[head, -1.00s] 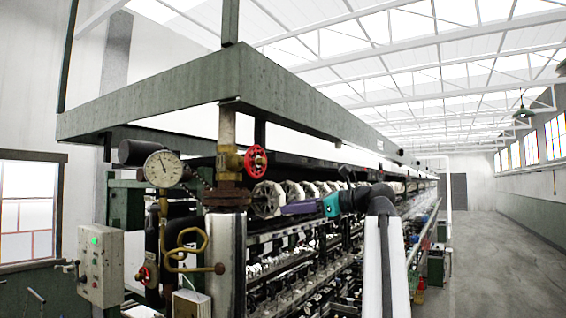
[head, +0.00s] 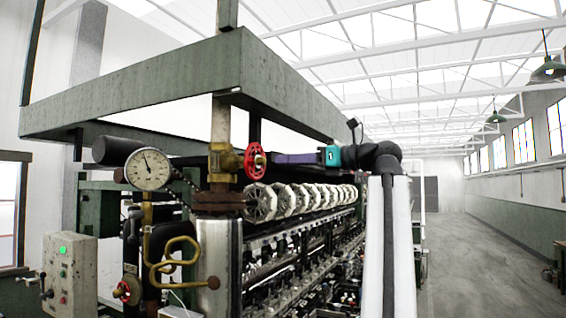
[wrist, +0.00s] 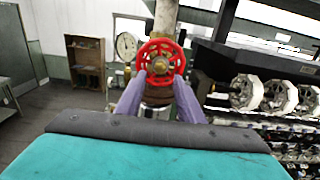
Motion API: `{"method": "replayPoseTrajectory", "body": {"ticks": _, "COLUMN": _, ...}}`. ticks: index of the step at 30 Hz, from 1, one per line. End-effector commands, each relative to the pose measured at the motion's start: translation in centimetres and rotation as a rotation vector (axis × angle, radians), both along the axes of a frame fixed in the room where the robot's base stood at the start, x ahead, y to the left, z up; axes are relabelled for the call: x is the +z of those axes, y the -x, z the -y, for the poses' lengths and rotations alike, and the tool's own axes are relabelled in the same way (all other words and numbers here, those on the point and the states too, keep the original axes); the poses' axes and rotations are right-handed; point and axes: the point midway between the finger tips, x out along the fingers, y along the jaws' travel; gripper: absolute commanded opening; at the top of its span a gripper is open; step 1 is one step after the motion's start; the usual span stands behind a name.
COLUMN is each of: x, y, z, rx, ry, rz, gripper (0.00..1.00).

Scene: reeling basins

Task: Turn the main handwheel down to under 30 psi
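The red main handwheel (head: 255,160) sits on a brass valve (head: 222,162) on the vertical pipe. It also shows upright in the wrist view (wrist: 160,62), straight ahead of my gripper. My gripper (head: 270,158) has purple fingers and reaches from the right, its tips close to the wheel. In the wrist view my gripper (wrist: 160,78) is open, its fingers spread to either side of the wheel's lower part. I cannot tell whether they touch the rim. The white round pressure gauge (head: 148,169) is left of the valve. Its needle points up and slightly left; the numbers are too small to read.
A smaller red handwheel (head: 127,290) is low on the left, beside a control box (head: 70,272) with a green light. A green beam frame (head: 240,75) hangs above. White reels (head: 260,202) line the machine behind the wheel. The aisle floor (head: 450,250) at right is clear.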

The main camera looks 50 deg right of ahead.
Motion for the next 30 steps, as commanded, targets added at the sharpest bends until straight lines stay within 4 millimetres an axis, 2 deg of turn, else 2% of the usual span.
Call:
{"method": "replayPoseTrajectory", "body": {"ticks": 17, "x": 0.1, "y": 0.1, "z": 0.3, "rx": -0.006, "ry": -0.002, "rz": 0.0, "gripper": 0.34}}
{"method": "replayPoseTrajectory", "body": {"ticks": 23, "x": 0.1, "y": -1.2, "z": 0.0, "rx": -0.006, "ry": -0.002, "rz": 0.0, "gripper": 0.34}}
{"method": "replayPoseTrajectory", "body": {"ticks": 30, "x": 0.1, "y": -3.8, "z": -0.7, "rx": -0.006, "ry": -0.002, "rz": 0.0, "gripper": 0.34}}
